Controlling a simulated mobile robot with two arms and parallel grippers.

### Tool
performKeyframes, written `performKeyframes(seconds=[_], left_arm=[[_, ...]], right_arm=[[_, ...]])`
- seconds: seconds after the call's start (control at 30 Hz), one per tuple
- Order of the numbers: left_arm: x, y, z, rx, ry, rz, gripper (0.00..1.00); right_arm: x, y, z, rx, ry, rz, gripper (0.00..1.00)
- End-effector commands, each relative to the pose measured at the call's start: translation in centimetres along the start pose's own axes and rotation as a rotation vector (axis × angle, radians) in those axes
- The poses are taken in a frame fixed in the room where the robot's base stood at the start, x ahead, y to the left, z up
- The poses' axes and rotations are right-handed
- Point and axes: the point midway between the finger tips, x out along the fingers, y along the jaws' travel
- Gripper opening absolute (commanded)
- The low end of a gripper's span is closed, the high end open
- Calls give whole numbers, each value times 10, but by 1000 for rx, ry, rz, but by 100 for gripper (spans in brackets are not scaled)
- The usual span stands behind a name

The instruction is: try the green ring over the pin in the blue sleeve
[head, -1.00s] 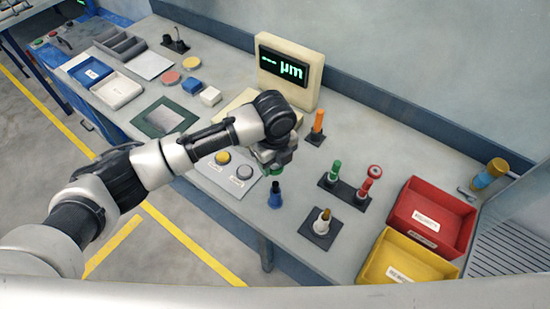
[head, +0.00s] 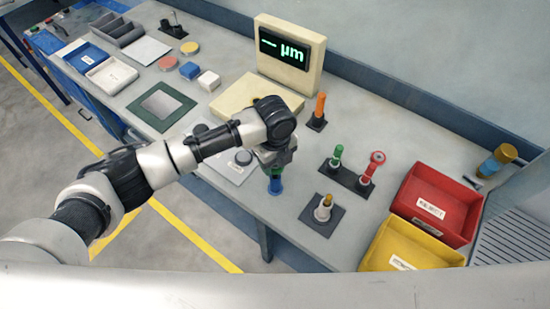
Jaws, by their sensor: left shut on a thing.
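My left gripper (head: 274,161) is shut on the green ring (head: 276,172), pointing down at the front of the bench. The blue sleeve (head: 275,188) stands upright directly below the ring, and the ring shows right at its top. Whether the ring is around the pin or just above it I cannot tell; the pin is hidden by the ring and gripper. My right gripper is not in view.
Right of the gripper are a black stand with green and red gauges (head: 347,178), an orange-handled pin (head: 317,112) and a white-collared pin on a dark base (head: 322,214). A red bin (head: 465,240) and a yellow bin (head: 375,264) stand further right. The display (head: 287,48) is behind.

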Motion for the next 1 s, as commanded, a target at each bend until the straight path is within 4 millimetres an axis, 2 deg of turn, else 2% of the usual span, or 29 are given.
performKeyframes(seconds=[1.0], left_arm=[[6,0,0,0,0,0,31]], right_arm=[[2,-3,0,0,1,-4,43]])
